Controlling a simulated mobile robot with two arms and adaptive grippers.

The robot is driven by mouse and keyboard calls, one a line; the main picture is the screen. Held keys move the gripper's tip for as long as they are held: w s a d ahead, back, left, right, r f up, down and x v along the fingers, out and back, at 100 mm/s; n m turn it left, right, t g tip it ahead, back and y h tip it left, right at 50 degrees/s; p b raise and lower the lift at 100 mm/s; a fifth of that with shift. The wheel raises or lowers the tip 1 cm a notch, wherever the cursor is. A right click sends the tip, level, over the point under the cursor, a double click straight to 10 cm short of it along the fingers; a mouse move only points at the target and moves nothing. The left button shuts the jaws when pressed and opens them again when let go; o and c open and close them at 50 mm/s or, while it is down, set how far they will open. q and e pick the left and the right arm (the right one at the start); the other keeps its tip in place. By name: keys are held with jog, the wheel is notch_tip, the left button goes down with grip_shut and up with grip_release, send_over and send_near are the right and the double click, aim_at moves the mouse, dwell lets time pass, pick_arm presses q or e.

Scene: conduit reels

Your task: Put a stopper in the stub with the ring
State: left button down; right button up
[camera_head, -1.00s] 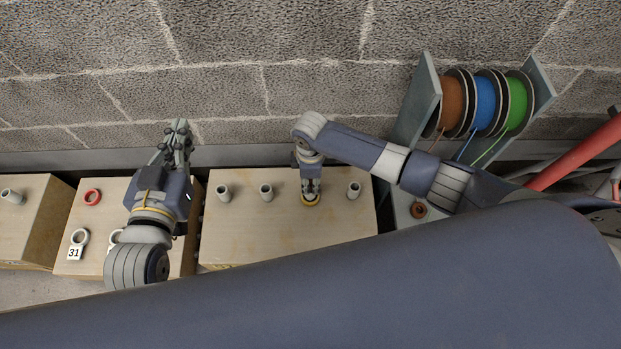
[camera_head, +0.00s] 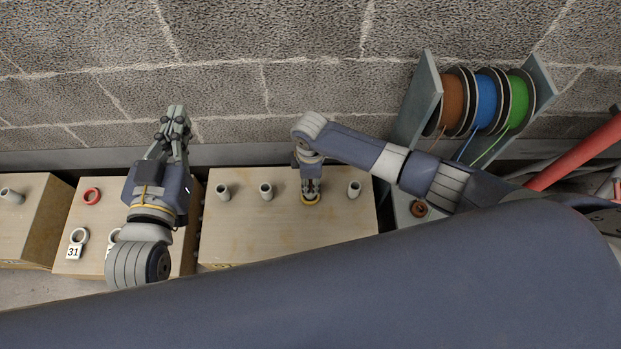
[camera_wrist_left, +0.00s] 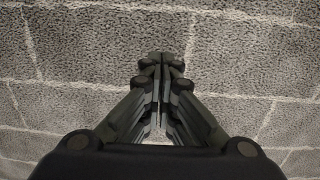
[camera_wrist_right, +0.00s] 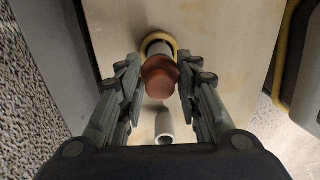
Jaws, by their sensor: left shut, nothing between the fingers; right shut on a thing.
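A reddish-brown stopper (camera_wrist_right: 158,80) is between the fingers of my right gripper (camera_wrist_right: 159,70), which is shut on it. A stub with a yellow ring (camera_wrist_right: 157,40) around it stands just beyond the stopper in the right wrist view. The stopper overlaps the near side of the ring there; I cannot tell whether it touches the stub. In the head view, my right gripper (camera_head: 311,190) points down over the yellow ring (camera_head: 310,200) and hides the stub. My left gripper (camera_head: 175,113) is shut and empty, raised in front of the wall; it also shows in the left wrist view (camera_wrist_left: 160,65).
Bare grey stubs (camera_head: 266,191), (camera_head: 223,192) and (camera_head: 354,190) stand on the same wooden block (camera_head: 240,235). Cable reels (camera_head: 485,102) stand at the right.

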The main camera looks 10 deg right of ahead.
jog(key=shift+f, duration=0.25)
jog(key=shift+f+b, duration=0.4)
jog(key=shift+f, duration=0.1)
pick_arm(q)
jog(key=r, duration=0.1)
jog(key=r+t, duration=0.1)
jog(key=r+t+h, duration=0.1)
jog(key=r, duration=0.1)
jog(key=shift+w+d, duration=0.1)
jog(key=shift+d, duration=0.15)
pick_arm(e)
jog(key=o, duration=0.9)
jog(key=shift+c, duration=0.2)
jog(key=o, duration=0.5)
